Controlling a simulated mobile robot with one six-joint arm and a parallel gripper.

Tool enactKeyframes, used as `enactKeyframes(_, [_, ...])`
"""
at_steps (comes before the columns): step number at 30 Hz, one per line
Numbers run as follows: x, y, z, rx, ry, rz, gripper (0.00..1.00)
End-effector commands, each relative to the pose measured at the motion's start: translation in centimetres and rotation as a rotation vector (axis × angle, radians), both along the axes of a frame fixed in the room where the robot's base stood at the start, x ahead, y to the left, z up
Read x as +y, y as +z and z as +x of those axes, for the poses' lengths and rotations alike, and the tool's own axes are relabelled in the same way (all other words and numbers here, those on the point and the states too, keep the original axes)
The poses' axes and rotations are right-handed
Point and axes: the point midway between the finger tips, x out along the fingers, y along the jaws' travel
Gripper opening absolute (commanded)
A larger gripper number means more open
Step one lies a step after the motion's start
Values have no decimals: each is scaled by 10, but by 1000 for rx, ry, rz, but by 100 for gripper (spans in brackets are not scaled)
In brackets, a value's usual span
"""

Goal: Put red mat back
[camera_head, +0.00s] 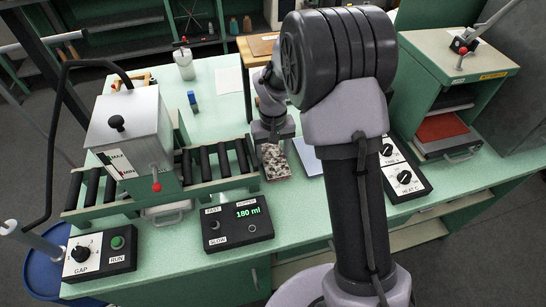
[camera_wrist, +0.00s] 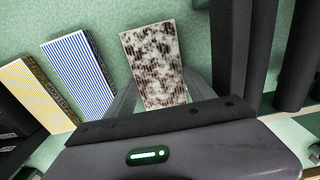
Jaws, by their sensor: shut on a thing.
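My gripper (camera_head: 273,142) is over the table beside the roller conveyor, pointing down. It is shut on a flat oblong piece mottled dark red-brown and off-white (camera_head: 276,163). In the wrist view, the mottled piece (camera_wrist: 158,60) sticks out from between the fingers of my gripper (camera_wrist: 162,100); its near end is hidden. I cannot tell whether it touches the table. A plain red mat-like sheet (camera_head: 440,127) lies in the open green cabinet at the right, far from my gripper.
A blue-striped piece (camera_wrist: 78,78) and a yellow-striped piece (camera_wrist: 36,92) lie left of the mottled one. The conveyor (camera_head: 215,160) and a white hopper box (camera_head: 128,130) stand left. Control boxes (camera_head: 238,222) line the front edge. The table behind the conveyor has free room.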

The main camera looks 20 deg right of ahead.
Motion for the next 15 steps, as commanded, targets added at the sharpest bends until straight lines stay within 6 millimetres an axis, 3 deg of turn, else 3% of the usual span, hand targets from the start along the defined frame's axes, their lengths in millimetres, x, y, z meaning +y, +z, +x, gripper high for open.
enactKeyframes(10, [0, -5, 0, -1, -1, 0, 17])
enactKeyframes(11, [0, -4, 0, -1, -1, 0, 69])
enactKeyframes(15, [0, -4, 0, -1, -1, 0, 72])
